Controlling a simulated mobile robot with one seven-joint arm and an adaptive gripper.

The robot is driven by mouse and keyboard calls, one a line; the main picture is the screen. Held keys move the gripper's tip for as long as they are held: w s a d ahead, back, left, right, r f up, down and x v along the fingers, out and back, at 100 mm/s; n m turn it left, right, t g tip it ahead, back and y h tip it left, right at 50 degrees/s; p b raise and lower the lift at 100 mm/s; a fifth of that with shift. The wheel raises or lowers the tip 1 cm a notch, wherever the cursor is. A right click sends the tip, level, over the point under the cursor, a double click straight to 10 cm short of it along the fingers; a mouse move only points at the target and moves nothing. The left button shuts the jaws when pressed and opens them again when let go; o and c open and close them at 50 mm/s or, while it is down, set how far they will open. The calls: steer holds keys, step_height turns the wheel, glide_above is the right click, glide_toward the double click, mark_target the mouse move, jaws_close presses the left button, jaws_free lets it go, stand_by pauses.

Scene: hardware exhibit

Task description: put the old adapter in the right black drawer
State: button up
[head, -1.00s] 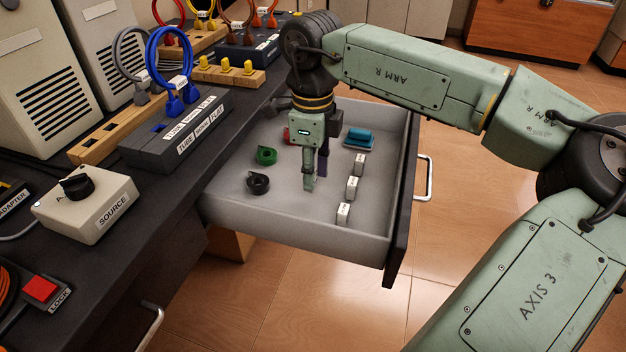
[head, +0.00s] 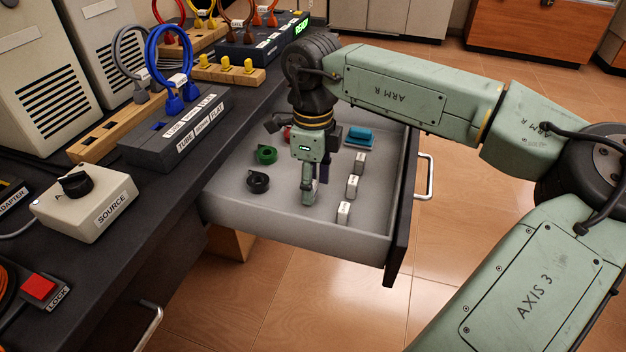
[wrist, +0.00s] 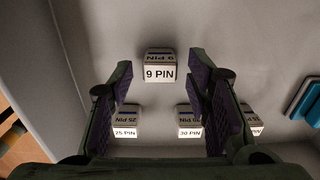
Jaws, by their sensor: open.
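The open grey drawer (head: 290,226) holds several small white labelled blocks. Three stand in a row at its right side in the head view: a far one (head: 360,162), a middle one (head: 353,187) and a near one (head: 343,212). In the wrist view a block marked 9 PIN (wrist: 159,69) stands alone beyond my fingertips, centred between them. A 25 PIN block (wrist: 125,128) and others stand lower, partly behind my fingers. Which block is the old adapter I cannot tell. My gripper (head: 314,186) points down into the drawer, open and empty.
Black (head: 258,182), green (head: 266,155) and red rolls and a blue item (head: 359,136) share the drawer. Its walls surround my gripper. The desk at left carries a SOURCE switch box (head: 85,200) and cable racks (head: 178,130).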

step_height(320, 180, up, 12)
steer(key=shift+r+p, duration=0.2)
steer(key=shift+p, duration=0.25)
stand_by(0.4)
